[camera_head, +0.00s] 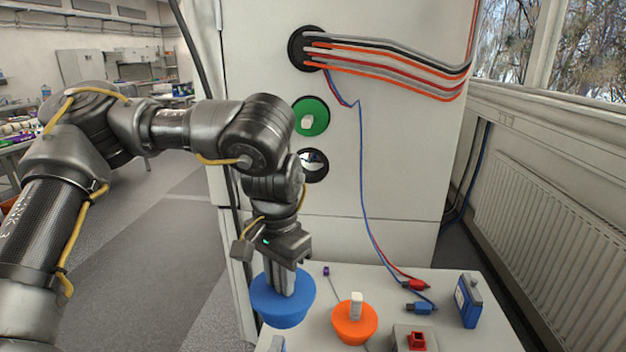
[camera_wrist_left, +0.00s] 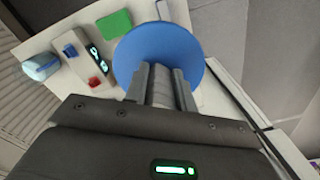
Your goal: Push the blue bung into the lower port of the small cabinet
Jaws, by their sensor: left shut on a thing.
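The blue bung (camera_head: 281,306) is at the left edge of the white table in the head view. My left gripper (camera_head: 282,283) points down and is shut on its grip. The bung (camera_wrist_left: 158,50) fills the upper middle of the left wrist view beyond the fingers (camera_wrist_left: 162,88). I cannot tell whether the bung touches the table. The cabinet (camera_head: 400,140) stands behind. Its lower port (camera_head: 313,165) is a dark-rimmed open hole. A green bung (camera_head: 311,117) sits in the port above it. My right gripper is out of view.
An orange bung (camera_head: 354,322) with a pale grip stands on the table (camera_head: 440,285), right of the blue one. Red and blue clips, a blue box (camera_head: 468,300) and a device with a red button (camera_head: 415,340) lie further right. Cables (camera_head: 400,65) leave the top port.

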